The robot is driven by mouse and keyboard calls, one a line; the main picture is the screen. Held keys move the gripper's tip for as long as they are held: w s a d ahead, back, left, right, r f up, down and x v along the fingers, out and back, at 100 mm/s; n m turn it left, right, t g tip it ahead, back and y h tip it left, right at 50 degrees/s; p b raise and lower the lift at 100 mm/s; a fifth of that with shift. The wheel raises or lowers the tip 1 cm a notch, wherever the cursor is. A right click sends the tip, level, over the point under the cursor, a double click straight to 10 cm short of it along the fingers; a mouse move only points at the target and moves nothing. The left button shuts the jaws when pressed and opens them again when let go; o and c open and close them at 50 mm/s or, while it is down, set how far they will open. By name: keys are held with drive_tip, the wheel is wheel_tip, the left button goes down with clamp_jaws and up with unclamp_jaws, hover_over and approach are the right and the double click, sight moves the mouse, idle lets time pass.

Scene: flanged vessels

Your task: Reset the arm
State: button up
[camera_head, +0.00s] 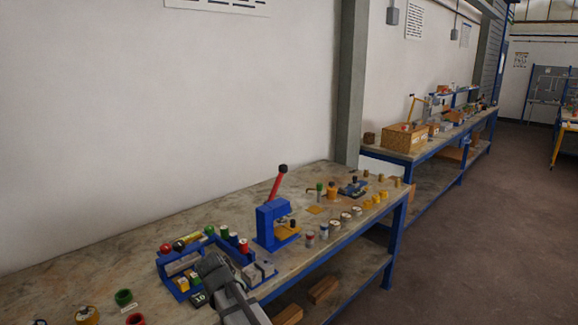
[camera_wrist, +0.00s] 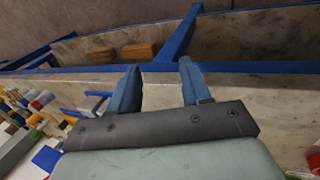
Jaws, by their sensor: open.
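My gripper (camera_head: 212,268) is low in the head view, over the front part of the near workbench (camera_head: 130,250), by a blue tray (camera_head: 163,260). In the wrist view my gripper (camera_wrist: 158,75) shows two blue fingers spread wide apart. Nothing is held between them. Past the fingers lie the bench top and its blue front edge. In the head view my arm hides part of the tray and of the bench edge.
A blue press (camera_head: 270,224) with a red lever stands right of my gripper. Green (camera_head: 123,297) and red flanged vessels stand at the front left. Several small cans and yellow pieces line the bench's right side. Wooden blocks (camera_head: 323,290) lie on the lower shelf. The bench's back left is clear.

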drive_tip(key=s+d+f+m+g, duration=0.15)
drive_tip(key=s+d+f, duration=0.25)
drive_tip(key=d+f, duration=0.4)
drive_tip(key=s+d+f+m+g, duration=0.15)
drive_tip(key=s+d+f, duration=0.35)
drive_tip(key=f, duration=0.5)
drive_tip(key=s+d+f+m+g, duration=0.15)
drive_tip(key=s+d+f, duration=0.25)
drive_tip(key=d+f, duration=0.5)
drive_tip(key=s+d+f+m+g+y, duration=0.1)
drive_tip(key=s+d+f, duration=0.2)
drive_tip(key=s, duration=0.6)
drive_tip(key=s+d+f+m+g+y, duration=0.1)
drive_tip(key=s+d+f+g, duration=0.1)
drive_tip(key=s+f, duration=0.5)
drive_tip(key=s+d+f+m+g, duration=0.2)
drive_tip(key=s+d+f, duration=0.2)
drive_tip(key=s, duration=0.7)
drive_tip(key=shift+s+d+f+y, duration=0.15)
drive_tip(key=shift+d+f+y, duration=0.25)
drive_tip(key=shift+o, duration=0.3)
